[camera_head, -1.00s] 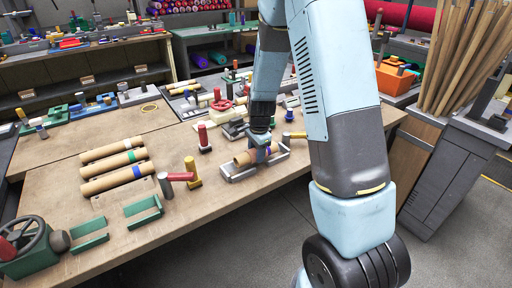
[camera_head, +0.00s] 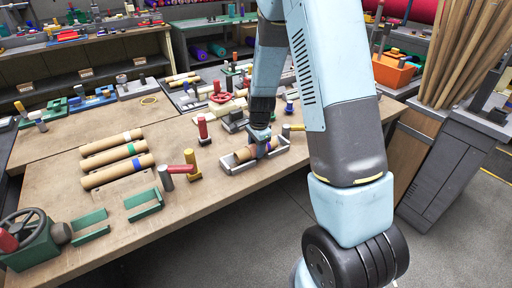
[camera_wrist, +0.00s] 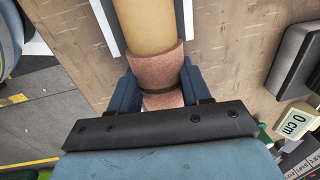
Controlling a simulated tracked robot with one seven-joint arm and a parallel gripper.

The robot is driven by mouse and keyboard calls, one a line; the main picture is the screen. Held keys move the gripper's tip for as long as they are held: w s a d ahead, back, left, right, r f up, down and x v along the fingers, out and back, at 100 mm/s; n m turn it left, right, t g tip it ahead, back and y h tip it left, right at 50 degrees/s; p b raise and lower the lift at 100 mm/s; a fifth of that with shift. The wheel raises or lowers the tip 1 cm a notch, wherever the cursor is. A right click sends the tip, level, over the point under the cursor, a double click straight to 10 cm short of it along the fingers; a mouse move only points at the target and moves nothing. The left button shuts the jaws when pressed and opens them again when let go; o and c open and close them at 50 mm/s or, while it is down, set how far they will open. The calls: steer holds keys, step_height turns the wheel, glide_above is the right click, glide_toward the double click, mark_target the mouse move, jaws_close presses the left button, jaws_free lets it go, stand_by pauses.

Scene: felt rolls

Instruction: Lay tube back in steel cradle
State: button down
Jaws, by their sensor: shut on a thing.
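In the wrist view the tube (camera_wrist: 147,25) runs away from my gripper, with a pinkish-brown felt sleeve and a dark band at the near end. Pale rails of the cradle (camera_wrist: 106,24) show on both sides of it. My gripper (camera_head: 261,143) is shut on the tube from above. Whether the tube's underside touches the cradle is hidden.
Three banded tubes (camera_head: 115,160) lie on the left of the bench. A red-and-grey hammer-like tool (camera_head: 180,169), a yellow post (camera_head: 192,165), a red-topped post (camera_head: 203,130) and green brackets (camera_head: 143,204) stand nearby.

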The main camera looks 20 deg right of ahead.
steer(key=shift+f, duration=0.35)
stand_by(0.4)
steer(key=shift+c, duration=2.2)
jaws_free()
step_height(320, 180, up, 14)
steer(key=s, duration=0.1)
steer(key=shift+s+d+f, duration=0.2)
steer(key=shift+s+d, duration=0.1)
steer(key=shift+s, duration=0.05)
steer(key=s+d+r+n+t, duration=0.1)
steer(key=s+r+n+t, duration=0.1)
steer(key=s+r+n, duration=0.8)
steer(key=s+r+n+t, duration=0.1)
steer(key=s+r+n, duration=0.1)
steer(key=s+r, duration=0.3)
steer(key=s+r+n+t, duration=0.1)
steer(key=s+r, duration=0.4)
steer(key=s, duration=0.6)
steer(key=shift+s+d+n, duration=0.2)
steer(key=shift+d+n, duration=0.2)
steer(key=shift+n, duration=0.4)
